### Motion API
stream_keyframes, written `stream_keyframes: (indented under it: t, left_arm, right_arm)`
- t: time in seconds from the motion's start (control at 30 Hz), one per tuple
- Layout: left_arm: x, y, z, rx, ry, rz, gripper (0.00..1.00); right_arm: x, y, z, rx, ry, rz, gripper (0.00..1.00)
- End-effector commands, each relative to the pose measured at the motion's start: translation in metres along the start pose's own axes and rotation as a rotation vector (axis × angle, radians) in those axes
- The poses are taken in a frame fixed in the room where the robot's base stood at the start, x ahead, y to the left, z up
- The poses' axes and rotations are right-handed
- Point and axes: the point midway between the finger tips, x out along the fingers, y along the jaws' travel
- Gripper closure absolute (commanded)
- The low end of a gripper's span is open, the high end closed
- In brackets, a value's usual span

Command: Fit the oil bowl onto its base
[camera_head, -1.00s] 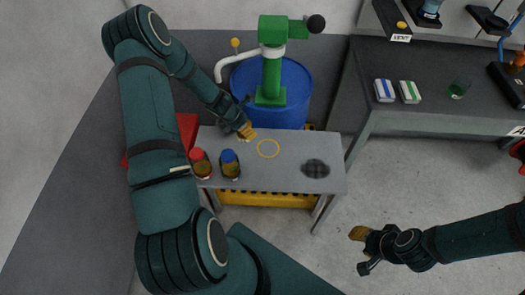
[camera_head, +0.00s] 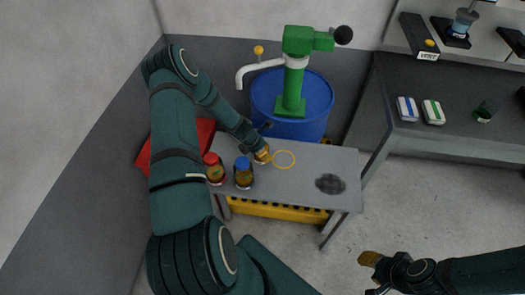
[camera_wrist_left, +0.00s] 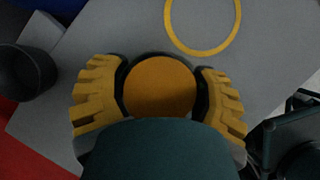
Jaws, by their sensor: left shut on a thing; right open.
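My left gripper (camera_head: 263,154) is shut on a round thing with an amber top (camera_wrist_left: 160,86). It looks like the oil bowl, and the yellow fingers press its two sides in the left wrist view. The gripper hides most of it in the head view. It is over the back of the small grey table, just left of the yellow ring mark (camera_head: 284,159). I cannot tell if it touches the table. My right gripper (camera_head: 372,268) is open and empty, over the floor in front right of the table. I cannot pick out the base with certainty.
A red-capped jar (camera_head: 214,168) and a blue-capped jar (camera_head: 243,172) stand close to my left arm. A dark round patch (camera_head: 331,184) lies at the table's right. A blue drum (camera_head: 318,100) with a green pump stands behind. A dark bench (camera_head: 450,80) is at the right.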

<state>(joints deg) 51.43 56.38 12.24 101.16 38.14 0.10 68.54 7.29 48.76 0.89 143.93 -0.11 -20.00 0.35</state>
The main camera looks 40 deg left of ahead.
Motion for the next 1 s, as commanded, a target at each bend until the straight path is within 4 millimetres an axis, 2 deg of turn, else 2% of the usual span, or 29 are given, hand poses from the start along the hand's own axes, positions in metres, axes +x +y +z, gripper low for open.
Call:
stream_keyframes:
  t: [0.07,0.1,0.17,0.2,0.57,0.67,1.0]
  left_arm:
    - [0.003,0.0,-0.001,0.0,0.0,0.0,0.78]
    - [0.003,0.0,-0.002,0.0,0.0,0.0,0.26]
    - [0.003,0.0,-0.002,0.0,0.001,0.0,0.04]
    - [0.002,0.0,-0.001,0.0,0.001,0.0,0.0]
    - [-0.002,0.0,0.001,0.0,0.0,0.0,0.0]
    - [-0.015,0.001,0.001,0.0,0.0,0.001,0.0]
    - [-0.085,0.001,0.001,0.0,0.001,0.002,0.0]
  right_arm:
    - [0.003,0.001,0.0,0.0,0.0,0.0,0.61]
    - [0.003,0.001,0.0,0.0,0.0,0.0,0.61]
    - [0.002,0.001,0.0,0.0,0.0,0.0,0.61]
    - [0.002,0.001,0.0,0.0,0.0,0.0,0.61]
    - [-0.002,-0.001,0.0,0.0,0.0,0.0,0.61]
    - [-0.004,-0.001,-0.001,0.001,0.002,0.0,0.61]
    - [-0.014,-0.005,-0.006,0.004,0.012,0.001,0.61]
